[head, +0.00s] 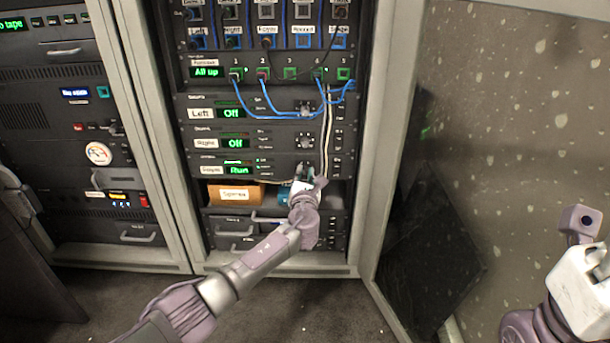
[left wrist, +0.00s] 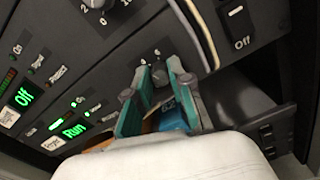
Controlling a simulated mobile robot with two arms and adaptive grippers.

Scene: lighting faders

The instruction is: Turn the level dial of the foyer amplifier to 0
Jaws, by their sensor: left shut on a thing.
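The foyer amplifier (head: 238,170) is the lowest of three similar units in the middle rack; its green display reads Run, and it also shows in the left wrist view (left wrist: 105,108). My left gripper (head: 303,175) is at the right part of its front. In the left wrist view its two teal fingers (left wrist: 158,97) are shut around the dark level dial (left wrist: 160,74). Some scale marks show above the dial, but its pointer cannot be made out. Part of my right arm shows at the right edge; its fingers are not seen.
Two amplifiers reading Off (head: 235,113) sit above. Blue patch cables (head: 258,112) and pale cables (head: 327,130) hang in front, the pale ones close to my left gripper. An orange box (head: 235,194) stands on the shelf below. A dark panel (head: 430,250) leans at right.

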